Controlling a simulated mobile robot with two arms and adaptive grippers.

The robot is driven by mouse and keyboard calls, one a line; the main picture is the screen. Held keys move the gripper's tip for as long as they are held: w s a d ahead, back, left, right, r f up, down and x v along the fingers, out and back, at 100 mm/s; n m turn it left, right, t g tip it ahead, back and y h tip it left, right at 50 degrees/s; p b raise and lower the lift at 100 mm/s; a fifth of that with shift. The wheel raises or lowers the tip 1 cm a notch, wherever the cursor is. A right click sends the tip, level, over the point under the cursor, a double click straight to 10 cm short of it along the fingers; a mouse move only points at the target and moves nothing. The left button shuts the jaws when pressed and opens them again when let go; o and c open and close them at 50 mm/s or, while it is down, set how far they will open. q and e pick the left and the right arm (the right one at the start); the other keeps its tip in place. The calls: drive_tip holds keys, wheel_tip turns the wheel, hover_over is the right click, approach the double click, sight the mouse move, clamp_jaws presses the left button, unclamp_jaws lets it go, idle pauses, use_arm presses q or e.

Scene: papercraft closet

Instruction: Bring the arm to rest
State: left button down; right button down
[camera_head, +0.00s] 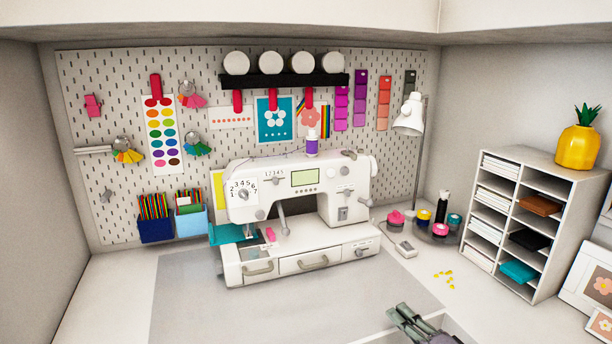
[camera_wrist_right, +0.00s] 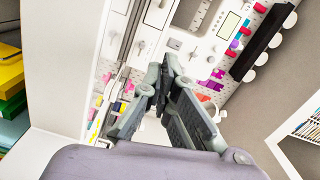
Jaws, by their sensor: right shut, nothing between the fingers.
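My right gripper (camera_head: 404,316) shows at the bottom edge of the head view, in front of the white table's grey mat. In the right wrist view its two grey fingers (camera_wrist_right: 164,72) come together at the tips with nothing between them. It is apart from the sewing machine (camera_head: 300,200), which stands upright on the table behind it. The rest of my right arm is cut off by the frame. My left gripper is not in the head view.
A grey mat (camera_head: 190,300) covers the table's front. Small yellow pieces (camera_head: 445,279) lie to the right. A white shelf unit (camera_head: 525,215) with papers stands at the right, and a lamp (camera_head: 411,115) behind. In the wrist view, colourful items (camera_wrist_right: 12,80) lie at the left.

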drive_tip(key=s+a+f+n+g, duration=0.1)
drive_tip(key=f, duration=0.1)
drive_tip(key=s+f+n, duration=0.1)
drive_tip(key=s, duration=0.1)
drive_tip(key=s+a+f+n+g, duration=0.1)
drive_tip(key=f, duration=0.1)
drive_tip(key=shift+s+a+f+g, duration=0.2)
drive_tip(key=shift+a+f+g, duration=0.1)
drive_tip(key=shift+f, duration=0.05)
drive_tip(key=s+a+f+n+g+h, duration=0.1)
drive_tip(key=s+f+n+g+h, duration=0.1)
drive_tip(key=s+f+n+g, duration=0.45)
drive_tip(key=s+d+f+n+g+h, duration=0.2)
drive_tip(key=s+d+f, duration=0.15)
drive_tip(key=s, duration=0.75)
drive_tip(key=s+d+f+n+g+h, duration=0.2)
drive_tip(key=s+f+h, duration=0.15)
drive_tip(key=s, duration=0.65)
wheel_tip(320, 180, down, 26)
drive_tip(key=s+g, duration=0.1)
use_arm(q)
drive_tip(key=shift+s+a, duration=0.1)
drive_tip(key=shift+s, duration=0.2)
use_arm(e)
drive_tip(key=s+d+f+g, duration=0.1)
drive_tip(key=s+d+f, duration=0.1)
drive_tip(key=s+f, duration=1.5)
drive_tip(key=shift+d, duration=0.25)
